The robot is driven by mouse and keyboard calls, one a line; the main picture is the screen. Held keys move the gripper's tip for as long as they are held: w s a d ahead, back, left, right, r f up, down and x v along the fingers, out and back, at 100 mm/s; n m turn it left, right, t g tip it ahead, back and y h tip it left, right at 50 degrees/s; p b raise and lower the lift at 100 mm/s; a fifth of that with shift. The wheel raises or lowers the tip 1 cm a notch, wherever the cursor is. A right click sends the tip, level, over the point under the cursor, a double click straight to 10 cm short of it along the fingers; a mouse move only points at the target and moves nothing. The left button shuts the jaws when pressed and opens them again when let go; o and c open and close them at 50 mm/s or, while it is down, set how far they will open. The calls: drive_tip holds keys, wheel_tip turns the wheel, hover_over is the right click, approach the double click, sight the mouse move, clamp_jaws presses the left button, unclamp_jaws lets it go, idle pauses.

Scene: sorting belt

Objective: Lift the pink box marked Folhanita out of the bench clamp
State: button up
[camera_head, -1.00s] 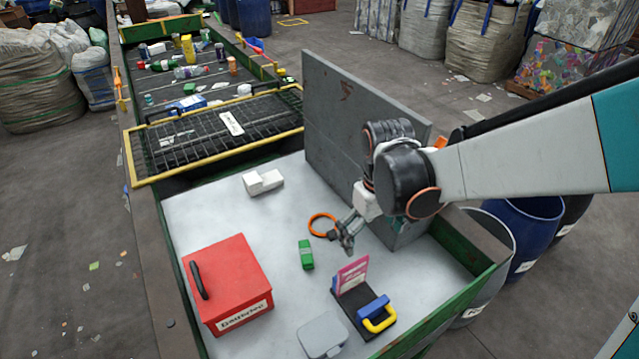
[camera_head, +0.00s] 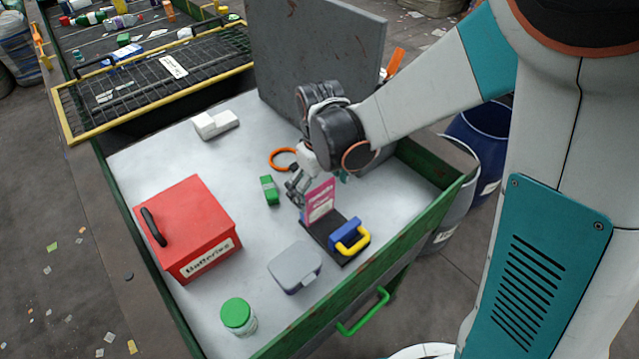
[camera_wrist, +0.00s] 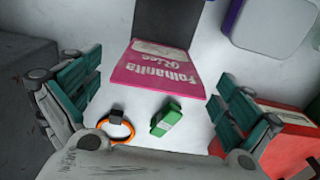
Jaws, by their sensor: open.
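The pink Folhanita box (camera_head: 320,201) stands upright in the bench clamp, which has a dark base (camera_head: 322,238), a blue block (camera_head: 344,231) and a yellow handle (camera_head: 354,243). In the wrist view the pink box (camera_wrist: 158,72) lies ahead between the fingers, its lettering upside down. My gripper (camera_head: 297,188) is beside the box, just to its left and behind it in the head view. In the wrist view my gripper (camera_wrist: 158,95) has its two teal-padded fingers wide apart, with nothing between the pads.
A green block (camera_head: 269,190) and an orange ring (camera_head: 282,158) lie near my gripper. A grey case (camera_head: 295,267), a green-lidded jar (camera_head: 238,316) and a red Batteries box (camera_head: 188,228) stand nearby. A grey upright panel (camera_head: 310,55) rises behind my arm.

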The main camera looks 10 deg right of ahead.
drive_tip(key=b, duration=0.2)
hover_over(320, 217)
drive_tip(key=shift+w+f, duration=0.2)
drive_tip(key=shift+f, duration=0.95)
drive_tip(key=shift+w+f, duration=0.15)
drive_tip(key=shift+f, duration=0.95)
drive_tip(key=shift+c, duration=0.3)
drive_tip(key=c, duration=1)
drive_tip(key=shift+s+d, duration=0.1)
drive_tip(key=shift+s, duration=0.1)
drive_tip(key=shift+s+d, duration=0.25)
drive_tip(key=shift+s, duration=0.15)
drive_tip(key=shift+s+d+r, duration=0.1)
drive_tip(key=shift+s+d, duration=0.05)
